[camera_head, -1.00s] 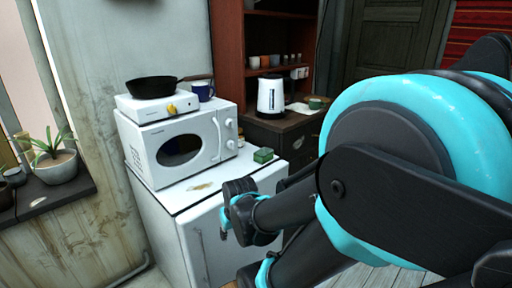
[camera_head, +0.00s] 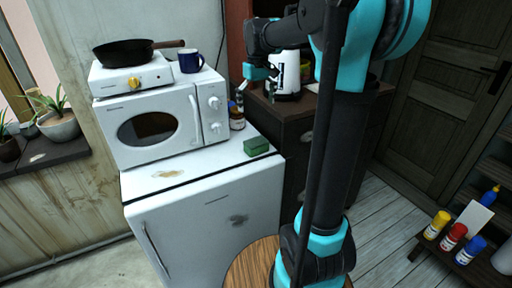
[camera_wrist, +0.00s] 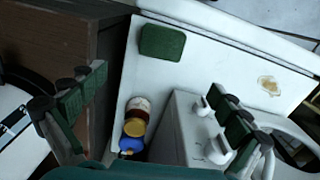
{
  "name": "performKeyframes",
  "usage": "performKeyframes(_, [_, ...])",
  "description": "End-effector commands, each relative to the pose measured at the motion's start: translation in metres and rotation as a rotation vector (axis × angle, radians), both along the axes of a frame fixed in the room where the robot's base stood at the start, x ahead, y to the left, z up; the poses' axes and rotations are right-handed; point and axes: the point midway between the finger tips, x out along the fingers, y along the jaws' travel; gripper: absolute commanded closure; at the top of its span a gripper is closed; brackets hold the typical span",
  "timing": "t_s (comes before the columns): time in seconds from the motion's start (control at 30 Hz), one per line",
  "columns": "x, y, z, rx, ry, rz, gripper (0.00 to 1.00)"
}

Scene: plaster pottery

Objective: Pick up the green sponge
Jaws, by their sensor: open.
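The green sponge (camera_head: 256,146) lies on the white fridge top (camera_head: 185,172), near its right front corner. In the wrist view the sponge (camera_wrist: 162,42) is in full sight near the top, beyond the fingertips. My gripper (camera_head: 244,92) points down, above and behind the sponge in the head view. In the wrist view my gripper (camera_wrist: 160,85) has its two fingers wide apart with nothing between them. It is open, empty and apart from the sponge.
A white microwave (camera_head: 155,122) stands left of the sponge, bearing a hot plate (camera_head: 130,76), a black pan (camera_head: 125,52) and a blue mug (camera_head: 191,62). A brown jar (camera_head: 237,118) stands behind the sponge. A kettle (camera_head: 285,72) stands on the dark cabinet (camera_head: 295,112).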

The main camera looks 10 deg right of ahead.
Motion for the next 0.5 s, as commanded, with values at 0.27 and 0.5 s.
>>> performKeyframes(0.27, [0.000,0.000,-0.056,0.000,-0.001,-0.001,0.00])
performKeyframes(0.5, [-0.001,0.000,-0.097,0.001,-0.002,-0.002,0.00])
